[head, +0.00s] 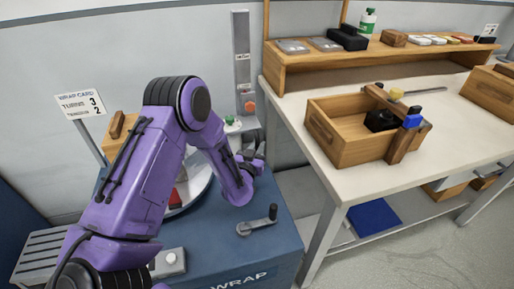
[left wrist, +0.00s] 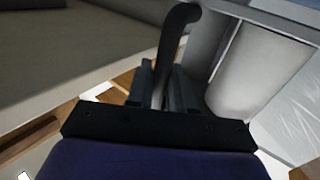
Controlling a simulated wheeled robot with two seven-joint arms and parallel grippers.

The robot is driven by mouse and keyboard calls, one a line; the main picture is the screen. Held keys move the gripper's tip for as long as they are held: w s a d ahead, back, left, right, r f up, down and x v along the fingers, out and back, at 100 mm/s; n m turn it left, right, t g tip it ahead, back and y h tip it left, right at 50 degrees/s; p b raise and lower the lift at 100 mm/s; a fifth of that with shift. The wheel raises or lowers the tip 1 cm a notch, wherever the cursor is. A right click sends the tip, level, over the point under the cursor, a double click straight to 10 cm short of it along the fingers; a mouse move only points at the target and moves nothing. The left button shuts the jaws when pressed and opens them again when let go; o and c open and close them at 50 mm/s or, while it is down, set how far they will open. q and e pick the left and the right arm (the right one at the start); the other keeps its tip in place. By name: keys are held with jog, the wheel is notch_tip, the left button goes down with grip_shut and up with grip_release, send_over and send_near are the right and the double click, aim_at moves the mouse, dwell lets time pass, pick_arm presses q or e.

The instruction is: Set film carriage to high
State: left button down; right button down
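The tall grey mast (head: 241,40) stands behind the blue wrap machine (head: 255,240), with small labels up its face that are too small to read surely. An orange piece (head: 250,106) sits low on the mast. My left gripper (head: 250,157) is low, in front of the mast's foot. In the left wrist view a dark bent handle (left wrist: 178,35) runs between my left fingers (left wrist: 162,92), which look closed on it. A pale film roll (left wrist: 258,70) stands beside it. My purple left arm hides much of the turntable and carriage. My right gripper is out of view.
A wrap card sign (head: 82,103) reads turns 3 and a lower line with 2. A crank (head: 258,222) lies on the machine's front right. A white workbench (head: 340,180) with a wooden tote (head: 345,150) stands close on the right.

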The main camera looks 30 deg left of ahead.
pick_arm(q)
notch_tip(320, 180, up, 10)
jog(key=p, duration=0.7)
jog(key=shift+r, duration=0.3)
jog(key=shift+w, duration=0.1)
jog(key=c, duration=1.2)
grip_release()
jog(key=shift+s, duration=0.2)
jog(key=b+v, duration=0.1)
jog(key=v, duration=0.9)
jog(key=shift+s+b, duration=0.2)
jog(key=shift+b, duration=0.15)
